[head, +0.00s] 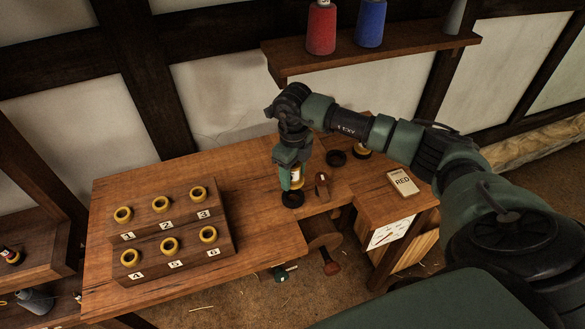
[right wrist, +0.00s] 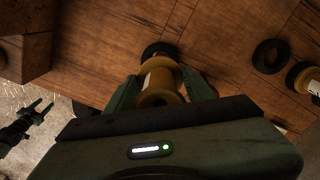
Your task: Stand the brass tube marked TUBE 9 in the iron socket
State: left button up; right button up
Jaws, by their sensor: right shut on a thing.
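My right gripper (head: 293,183) is shut on a brass tube (right wrist: 160,80) with a white label; its lettering is too small to read. The tube stands about upright over a black ring-shaped socket (head: 292,199) near the table's front edge. The socket also shows at the tube's far end in the right wrist view (right wrist: 152,48). I cannot tell whether the tube's lower end is inside it. My left gripper (right wrist: 42,107) shows at the left of the right wrist view, its two fingers apart and empty. It cannot be made out in the head view.
Another black ring (head: 336,158) lies behind right, beside a brass tube (head: 362,149) in a dark base. A small wooden piece (head: 322,186) is close to the socket. A numbered rack (head: 190,234) holds several brass rings or tubes at left.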

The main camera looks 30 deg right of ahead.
aim_at(293, 187)
jog(key=shift+f+b, duration=0.4)
jog(key=shift+f, duration=0.25)
jog(key=shift+f+b, duration=1.35)
jog(key=shift+f, duration=0.8)
jog(key=shift+f+b, duration=0.6)
jog(key=shift+b, duration=0.1)
jog(key=o, duration=1.3)
jog(key=shift+o, duration=0.2)
jog(key=shift+r, duration=0.1)
jog(key=shift+r+p, duration=3.45)
jog(key=shift+r, duration=2)
